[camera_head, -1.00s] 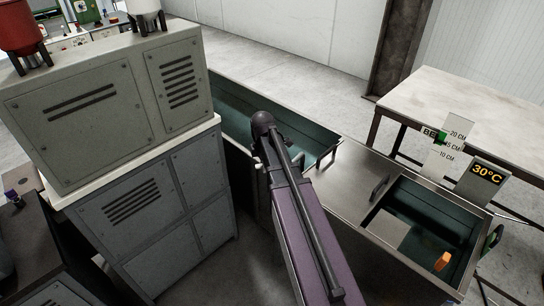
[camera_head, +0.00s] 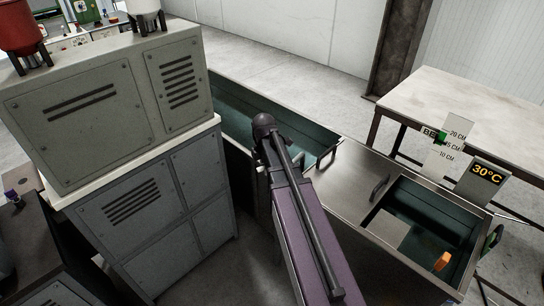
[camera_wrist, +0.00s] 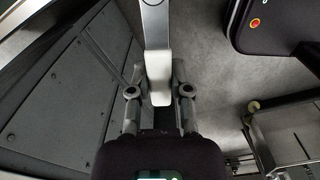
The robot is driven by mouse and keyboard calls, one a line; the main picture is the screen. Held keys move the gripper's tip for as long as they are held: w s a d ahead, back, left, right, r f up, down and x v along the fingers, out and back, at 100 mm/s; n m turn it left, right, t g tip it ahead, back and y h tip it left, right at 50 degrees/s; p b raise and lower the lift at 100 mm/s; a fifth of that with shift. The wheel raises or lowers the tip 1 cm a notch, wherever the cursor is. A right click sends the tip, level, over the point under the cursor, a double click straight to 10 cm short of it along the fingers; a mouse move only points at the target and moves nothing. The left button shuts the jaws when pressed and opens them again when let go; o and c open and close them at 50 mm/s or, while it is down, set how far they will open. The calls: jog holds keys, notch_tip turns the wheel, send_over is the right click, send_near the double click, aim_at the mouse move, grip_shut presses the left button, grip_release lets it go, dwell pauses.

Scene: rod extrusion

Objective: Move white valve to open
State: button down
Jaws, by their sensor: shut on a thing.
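The white valve (camera_wrist: 158,68) shows in the wrist view as a pale lever handle running down from the top edge. Its lower end lies between the fingers of my gripper (camera_wrist: 159,80). The gripper is shut on this handle, with one finger on each side. In the head view my purple arm reaches forward into the gap between the grey cabinets and the metal bath. There the gripper and the valve cannot be made out behind the arm.
Grey cabinets (camera_head: 165,210) stand close on the left of my arm. The metal water bath (camera_head: 345,180) lies on the right, with an orange block (camera_head: 442,261) in its near basin. A level gauge (camera_head: 447,150) and a 30°C display (camera_head: 486,175) stand behind it.

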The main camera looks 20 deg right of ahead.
jog(key=shift+s+d+n, duration=0.1)
jog(key=shift+s+n, duration=0.45)
jog(key=shift+n, duration=0.35)
jog(key=shift+s, duration=0.1)
jog(key=shift+s+n, duration=0.2)
jog(key=shift+n, duration=0.3)
jog(key=c, duration=1)
grip_release()
jog(key=shift+s+d, duration=0.1)
jog(key=o, duration=0.5)
